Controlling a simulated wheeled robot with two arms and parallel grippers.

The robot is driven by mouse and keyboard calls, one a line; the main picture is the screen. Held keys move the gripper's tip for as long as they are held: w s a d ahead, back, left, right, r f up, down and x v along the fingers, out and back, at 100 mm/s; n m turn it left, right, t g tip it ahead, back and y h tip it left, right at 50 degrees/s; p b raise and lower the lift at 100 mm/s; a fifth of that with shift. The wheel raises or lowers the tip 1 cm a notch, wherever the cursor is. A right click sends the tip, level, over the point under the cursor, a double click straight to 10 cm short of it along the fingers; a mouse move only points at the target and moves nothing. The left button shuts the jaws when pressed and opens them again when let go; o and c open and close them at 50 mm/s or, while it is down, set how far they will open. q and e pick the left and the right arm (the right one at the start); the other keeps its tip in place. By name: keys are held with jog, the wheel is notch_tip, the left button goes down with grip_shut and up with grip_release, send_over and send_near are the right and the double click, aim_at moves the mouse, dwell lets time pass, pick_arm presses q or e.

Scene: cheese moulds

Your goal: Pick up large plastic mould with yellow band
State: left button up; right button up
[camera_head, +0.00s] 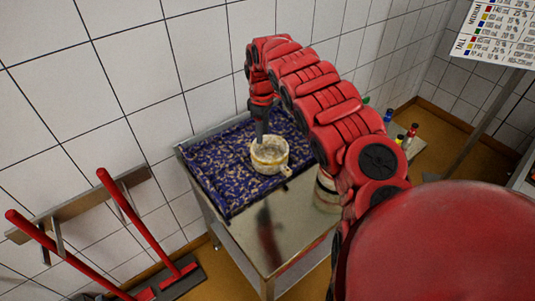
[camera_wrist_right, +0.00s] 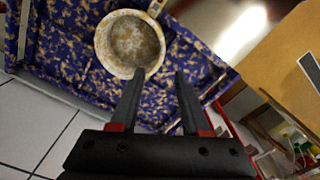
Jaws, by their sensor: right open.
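A pale round mould (camera_head: 269,157) with a yellowish band and a small handle stands upright on the blue patterned mat. In the right wrist view the mould (camera_wrist_right: 131,44) shows its open top and mottled inside. My right gripper (camera_head: 262,138) points down at the mould's far-left rim. In the wrist view its two fingers (camera_wrist_right: 160,74) are apart with nothing held between them. One fingertip overlaps the mould's rim in the picture; I cannot tell whether it touches. My left gripper is not in view.
The blue mat (camera_head: 215,180) covers the far part of a metal table (camera_head: 290,225). Another pale container (camera_head: 326,194) is partly hidden behind my right arm. Small coloured bottles (camera_head: 410,134) stand to the right. Red-handled tools (camera_head: 140,225) hang at the tiled wall on the left.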

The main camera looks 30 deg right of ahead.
aim_at(264, 160)
jog(key=f, duration=0.3)
jog(key=shift+s+a+f, duration=0.15)
jog(key=shift+s+f, duration=0.05)
jog(key=shift+s, duration=0.1)
jog(key=f+p, duration=0.1)
jog(key=f, duration=0.2)
jog(key=f+p, duration=0.1)
jog(key=f, duration=0.2)
jog(key=shift+w+f+p, duration=0.2)
jog(key=shift+f+p, duration=0.6)
jog(key=shift+f, duration=0.2)
jog(key=shift+s+f+p, duration=0.35)
jog(key=shift+f+p, duration=0.3)
jog(key=shift+f, duration=0.1)
notch_tip(264, 160, down, 2)
jog(key=shift+f, duration=0.65)
